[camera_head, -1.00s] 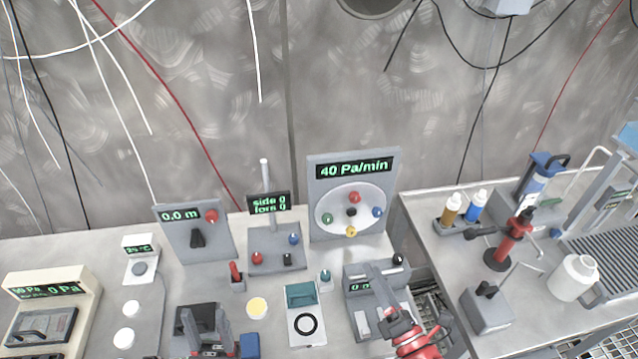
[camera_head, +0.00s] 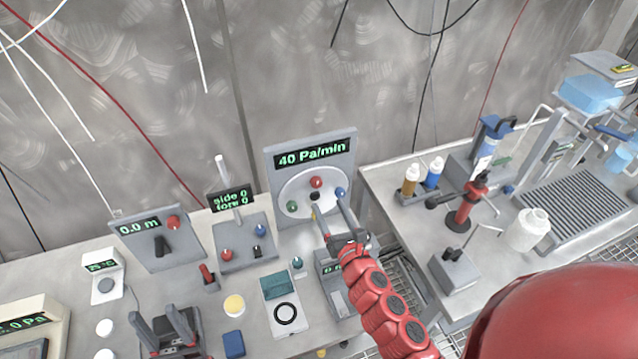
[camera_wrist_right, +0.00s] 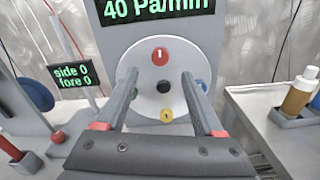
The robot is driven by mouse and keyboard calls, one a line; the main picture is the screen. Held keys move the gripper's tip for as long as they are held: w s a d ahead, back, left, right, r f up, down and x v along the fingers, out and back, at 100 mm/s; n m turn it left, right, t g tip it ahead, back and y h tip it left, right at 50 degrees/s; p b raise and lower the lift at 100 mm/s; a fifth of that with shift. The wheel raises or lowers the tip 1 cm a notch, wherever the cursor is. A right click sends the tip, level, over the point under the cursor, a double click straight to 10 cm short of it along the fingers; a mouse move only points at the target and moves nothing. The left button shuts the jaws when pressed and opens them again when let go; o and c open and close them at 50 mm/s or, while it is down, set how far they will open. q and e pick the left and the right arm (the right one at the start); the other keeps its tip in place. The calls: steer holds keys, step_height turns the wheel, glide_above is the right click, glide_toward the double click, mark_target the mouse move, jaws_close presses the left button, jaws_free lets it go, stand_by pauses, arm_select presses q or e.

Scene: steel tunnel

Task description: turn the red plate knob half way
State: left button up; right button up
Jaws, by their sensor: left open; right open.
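The red plate knob (camera_head: 316,182) is at the top of a round white plate (camera_head: 296,187) on the grey upright panel reading "40 Pa/min". In the right wrist view the red knob (camera_wrist_right: 160,56), marked 1, sits just above the gap between my fingertips. My right gripper (camera_head: 328,206) is open and empty in front of the plate's lower right, its fingers (camera_wrist_right: 160,78) pointing at the plate. They look apart from the red knob; contact with the plate cannot be told. My left gripper (camera_head: 160,322) is open and empty low on the left, above the table.
The plate also bears a green knob (camera_head: 292,206), a blue knob (camera_head: 340,192), a yellow knob (camera_wrist_right: 166,115) and a black centre knob (camera_wrist_right: 163,85). A "side 0 fore 0" post unit (camera_head: 230,198) stands left of the panel. Bottles (camera_head: 411,178) stand on the right table.

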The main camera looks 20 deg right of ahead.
mark_target(318, 185)
steer(key=w+p, duration=0.2)
steer(key=w, duration=0.4)
steer(key=shift+w+r, duration=0.1)
steer(key=shift+r, duration=0.1)
steer(key=shift+w+a+f, duration=0.15)
steer(key=shift+w, duration=0.65)
jaws_close()
